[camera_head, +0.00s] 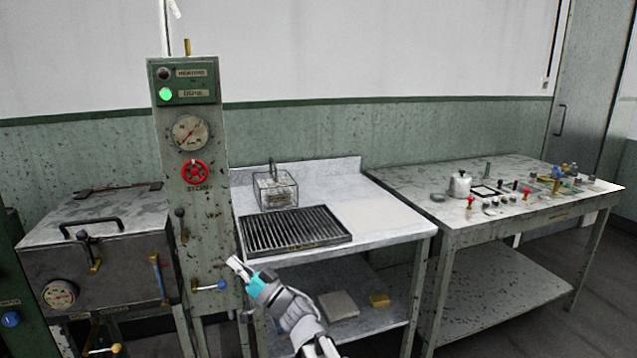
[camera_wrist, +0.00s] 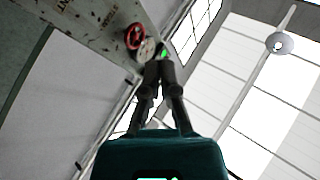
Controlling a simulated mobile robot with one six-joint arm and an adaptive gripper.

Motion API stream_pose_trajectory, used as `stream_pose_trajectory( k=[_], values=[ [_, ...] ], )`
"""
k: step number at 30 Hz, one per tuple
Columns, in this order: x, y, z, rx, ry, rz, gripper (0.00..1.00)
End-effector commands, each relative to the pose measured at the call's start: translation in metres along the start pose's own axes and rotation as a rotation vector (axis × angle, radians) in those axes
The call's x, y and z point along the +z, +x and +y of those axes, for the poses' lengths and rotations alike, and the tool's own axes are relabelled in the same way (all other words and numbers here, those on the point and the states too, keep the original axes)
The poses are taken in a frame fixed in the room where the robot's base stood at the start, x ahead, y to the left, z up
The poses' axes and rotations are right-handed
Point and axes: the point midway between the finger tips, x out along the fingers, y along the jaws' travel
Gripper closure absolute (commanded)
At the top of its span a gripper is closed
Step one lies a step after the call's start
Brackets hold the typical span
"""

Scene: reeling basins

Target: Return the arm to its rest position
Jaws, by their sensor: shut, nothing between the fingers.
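My gripper (camera_head: 236,263) is in the head view at the lower middle, at the end of my white and grey arm with a teal band. The wrist view is tilted and looks upward past the post's red handwheel (camera_wrist: 135,37).
A steel table with a black grate (camera_head: 293,230) and a wire basket (camera_head: 275,188) stands behind my arm. A metal chest (camera_head: 100,270) is left of the post. A table (camera_head: 510,222) with small fittings stands at right. The post's green lamp (camera_head: 166,94) is lit.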

Motion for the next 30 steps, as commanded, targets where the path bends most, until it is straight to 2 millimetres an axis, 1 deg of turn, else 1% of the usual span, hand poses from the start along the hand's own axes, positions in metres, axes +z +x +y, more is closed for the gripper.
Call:
stream_pose_trajectory(
  k=[5,8,14,17,21,23,24,26,30],
  values=[
    [-0.009,-0.011,0.027,0.130,-0.043,0.015,1.00],
    [-0.016,-0.022,0.047,0.233,-0.075,0.020,1.00],
    [-0.030,-0.059,0.100,0.508,-0.147,-0.001,1.00],
    [-0.034,-0.082,0.123,0.643,-0.172,-0.030,1.00],
    [-0.037,-0.119,0.152,0.827,-0.196,-0.091,1.00],
    [-0.037,-0.136,0.163,0.901,-0.202,-0.124,1.00],
    [-0.037,-0.147,0.169,0.951,-0.204,-0.149,1.00],
    [-0.036,-0.165,0.177,1.021,-0.204,-0.189,1.00],
    [-0.031,-0.207,0.192,1.176,-0.192,-0.299,1.00]
  ],
)
